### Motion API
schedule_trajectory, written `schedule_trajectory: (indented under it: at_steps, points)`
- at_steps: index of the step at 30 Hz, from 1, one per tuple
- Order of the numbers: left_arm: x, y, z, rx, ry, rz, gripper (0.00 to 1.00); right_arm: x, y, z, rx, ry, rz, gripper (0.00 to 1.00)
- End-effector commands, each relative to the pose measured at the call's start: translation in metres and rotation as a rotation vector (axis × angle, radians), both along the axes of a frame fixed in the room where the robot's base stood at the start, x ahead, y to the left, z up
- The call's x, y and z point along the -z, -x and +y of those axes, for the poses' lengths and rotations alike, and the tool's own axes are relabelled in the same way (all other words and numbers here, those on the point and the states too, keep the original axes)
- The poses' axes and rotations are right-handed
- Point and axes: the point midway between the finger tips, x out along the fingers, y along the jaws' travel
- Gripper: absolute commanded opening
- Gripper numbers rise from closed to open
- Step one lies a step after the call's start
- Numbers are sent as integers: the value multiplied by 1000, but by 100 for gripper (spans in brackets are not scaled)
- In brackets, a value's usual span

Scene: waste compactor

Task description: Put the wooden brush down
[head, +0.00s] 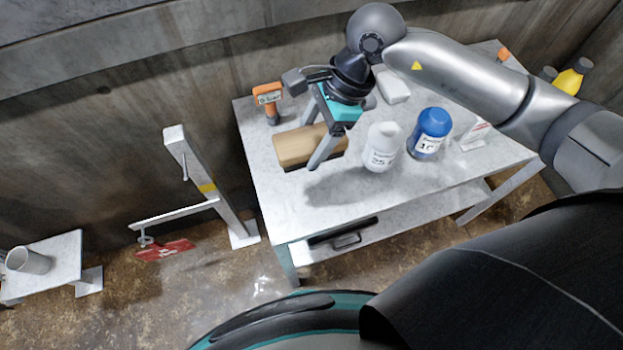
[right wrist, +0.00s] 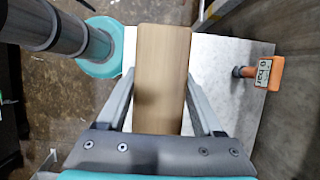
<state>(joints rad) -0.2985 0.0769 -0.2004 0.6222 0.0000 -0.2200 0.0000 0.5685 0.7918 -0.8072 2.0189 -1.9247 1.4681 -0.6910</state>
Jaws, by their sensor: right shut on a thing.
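The wooden brush (head: 295,147) is a light brown block at the left end of the grey table (head: 262,200). My right gripper (head: 312,146) reaches down over it, with one finger on each side. In the right wrist view the brush (right wrist: 160,60) lies lengthwise between the two grey fingers of the right gripper (right wrist: 161,82), which is shut on it. A dark strip shows under its near edge. I cannot tell whether its underside touches the tabletop. My left gripper is not in view.
An orange gauge (head: 268,100) stands behind the brush. A white bottle (head: 382,147) and a blue bottle (head: 429,132) stand to the right. Bare tabletop lies in front of the brush. A grey post (head: 200,180) with a bracket stands left of the table.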

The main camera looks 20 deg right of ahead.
Motion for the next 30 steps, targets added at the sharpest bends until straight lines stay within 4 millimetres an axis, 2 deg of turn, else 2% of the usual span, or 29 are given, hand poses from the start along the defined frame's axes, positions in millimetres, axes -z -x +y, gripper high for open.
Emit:
schedule_trajectory:
  at_steps: [1, 6, 12, 19, 25, 30]
  points:
    - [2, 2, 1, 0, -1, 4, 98, 17, 2, 0, 1, -1, 8, 0]
    - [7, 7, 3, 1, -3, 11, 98, 63, 1, 0, 1, -1, 6, 0]
    - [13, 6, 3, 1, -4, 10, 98, 108, 1, 1, -2, -1, 4, 0]
    - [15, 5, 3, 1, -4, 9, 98, 128, 0, 0, -3, -1, 1, 0]
    - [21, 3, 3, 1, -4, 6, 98, 158, 0, 1, -2, -1, 1, 0]
    - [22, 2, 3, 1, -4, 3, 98, 166, 0, 0, -4, 0, -1, 0]
